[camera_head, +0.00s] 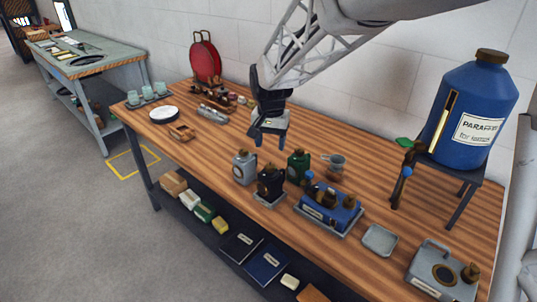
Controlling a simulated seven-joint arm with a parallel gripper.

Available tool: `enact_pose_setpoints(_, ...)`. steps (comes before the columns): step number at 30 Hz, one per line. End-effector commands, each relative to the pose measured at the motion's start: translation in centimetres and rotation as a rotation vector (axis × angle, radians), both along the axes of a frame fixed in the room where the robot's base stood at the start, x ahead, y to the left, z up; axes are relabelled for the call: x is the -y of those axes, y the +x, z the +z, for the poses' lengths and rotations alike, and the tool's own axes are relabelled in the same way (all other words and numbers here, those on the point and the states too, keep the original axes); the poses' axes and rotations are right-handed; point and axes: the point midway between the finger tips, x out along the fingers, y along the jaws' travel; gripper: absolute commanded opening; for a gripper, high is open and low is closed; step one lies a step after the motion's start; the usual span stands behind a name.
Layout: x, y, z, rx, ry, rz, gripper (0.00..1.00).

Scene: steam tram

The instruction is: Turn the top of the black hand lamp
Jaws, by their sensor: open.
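The black hand lamp (270,184) stands upright on a small pale tray (268,203) near the front edge of the wooden table. It is small in this view, and its top cannot be made out in detail. My gripper (270,140) points down with its dark fingers apart and nothing seen between them. In the picture it is above the lamp, with a gap between fingertips and lamp. How far behind the lamp it is in depth, I cannot tell.
A grey can (244,167) stands close left of the lamp and a green can (298,165) close right behind it. A blue box (329,209) with dark tops lies to the right. A large blue paraffin drum (472,110) stands at the far right. The table's left part (215,150) has free room.

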Motion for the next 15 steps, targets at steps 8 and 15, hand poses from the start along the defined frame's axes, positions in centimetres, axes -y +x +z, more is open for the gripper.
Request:
enact_pose_setpoints(8, 0.02, -0.01, 0.01, 0.0, 0.0, -0.04, 0.58)
enact_pose_setpoints(15, 0.01, 0.0, -0.12, 0.0, 0.0, -0.039, 0.58)
